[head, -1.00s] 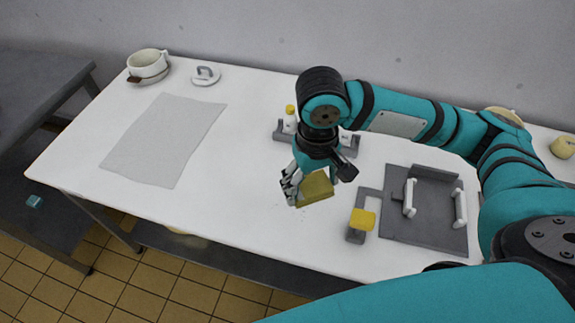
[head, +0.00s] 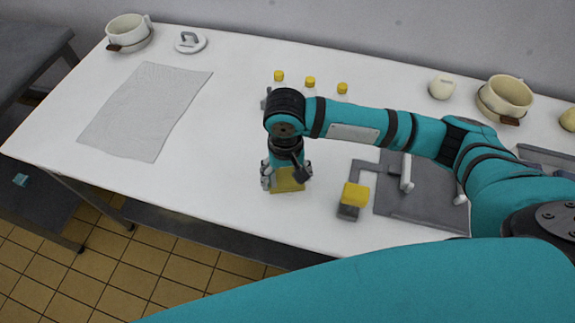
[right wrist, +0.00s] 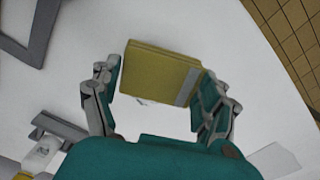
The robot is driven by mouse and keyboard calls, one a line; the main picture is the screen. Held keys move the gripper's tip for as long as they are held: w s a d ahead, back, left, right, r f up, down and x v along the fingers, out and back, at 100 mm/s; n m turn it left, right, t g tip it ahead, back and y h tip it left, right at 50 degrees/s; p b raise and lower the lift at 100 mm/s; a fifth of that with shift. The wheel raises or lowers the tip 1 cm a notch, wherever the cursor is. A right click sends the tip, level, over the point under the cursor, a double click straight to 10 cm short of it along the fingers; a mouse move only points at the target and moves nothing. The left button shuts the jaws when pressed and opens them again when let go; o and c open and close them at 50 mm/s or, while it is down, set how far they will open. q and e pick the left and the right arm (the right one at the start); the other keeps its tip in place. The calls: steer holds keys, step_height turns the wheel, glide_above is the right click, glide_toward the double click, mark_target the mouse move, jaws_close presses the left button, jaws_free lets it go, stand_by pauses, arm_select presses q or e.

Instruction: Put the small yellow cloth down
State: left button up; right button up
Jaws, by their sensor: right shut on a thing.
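The small yellow cloth (head: 287,180) looks like a flat folded square. It is between the fingers of my right gripper (head: 286,176), over the white table near its front edge. In the right wrist view the cloth (right wrist: 158,72) lies flat between the two fingers of the right gripper (right wrist: 160,76), with a pale grey strip at one side. The gripper is shut on it. I cannot tell whether the cloth touches the table. My left gripper is not in view.
The white table (head: 225,185) is clear left of the gripper, up to a grey mat (head: 146,110). Right are a grey block with yellow top (head: 354,196) and a grey tray (head: 425,200). Several yellow caps (head: 310,81) show behind my arm. A cream pot (head: 507,93) stands back right.

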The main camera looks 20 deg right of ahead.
steer(key=w, duration=0.2)
steer(key=w+d, duration=0.1)
steer(key=w, duration=0.1)
steer(key=shift+w+d+f, duration=0.1)
steer(key=shift+d+f, duration=0.1)
steer(key=shift+w+f, duration=0.1)
steer(key=shift+f, duration=0.05)
steer(key=shift+f+p, duration=0.3)
steer(key=shift+f, duration=1.35)
steer(key=o, duration=1)
steer(key=shift+f, duration=0.1)
